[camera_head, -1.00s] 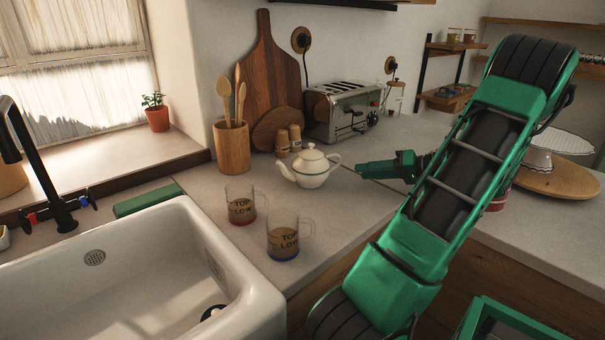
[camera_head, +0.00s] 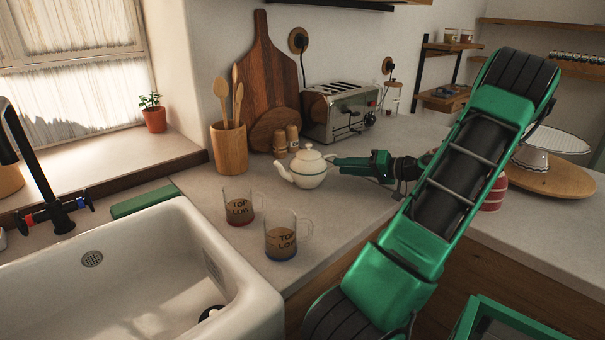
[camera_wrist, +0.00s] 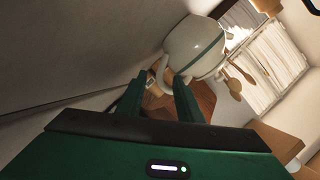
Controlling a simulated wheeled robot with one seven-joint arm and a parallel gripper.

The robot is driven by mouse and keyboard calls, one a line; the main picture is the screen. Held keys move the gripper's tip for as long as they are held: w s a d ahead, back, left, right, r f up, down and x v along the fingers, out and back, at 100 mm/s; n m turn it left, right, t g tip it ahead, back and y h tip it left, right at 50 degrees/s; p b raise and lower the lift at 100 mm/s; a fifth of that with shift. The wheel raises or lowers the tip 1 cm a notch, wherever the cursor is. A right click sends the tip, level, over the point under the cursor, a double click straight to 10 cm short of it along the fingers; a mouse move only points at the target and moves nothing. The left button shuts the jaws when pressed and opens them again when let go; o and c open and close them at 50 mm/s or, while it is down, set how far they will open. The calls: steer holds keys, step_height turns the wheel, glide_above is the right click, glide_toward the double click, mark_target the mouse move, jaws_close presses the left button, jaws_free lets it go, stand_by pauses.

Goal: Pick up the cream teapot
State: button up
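The cream teapot (camera_head: 309,170) stands upright on the counter, with a dark band round its body and its spout to the left. My gripper (camera_head: 342,163) reaches in from the right, its tips at the teapot's handle side. In the wrist view, the teapot (camera_wrist: 195,44) is just beyond the fingers. My gripper (camera_wrist: 158,92) has its two fingers apart there, with part of the handle showing between them. I cannot tell whether either finger touches the handle. The head view hides most of the handle behind the fingers.
Two glass mugs (camera_head: 281,241) (camera_head: 238,208) stand in front of the teapot. Behind it are shakers (camera_head: 280,142), a utensil pot (camera_head: 230,150), cutting boards (camera_head: 268,75) and a toaster (camera_head: 340,110). The sink (camera_head: 215,265) is at left. The counter right of the mugs is clear.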

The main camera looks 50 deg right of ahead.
steer(key=x, duration=0.2)
steer(key=shift+w+a, duration=0.1)
steer(key=shift+w, duration=0.2)
jaws_close()
stand_by(1.2)
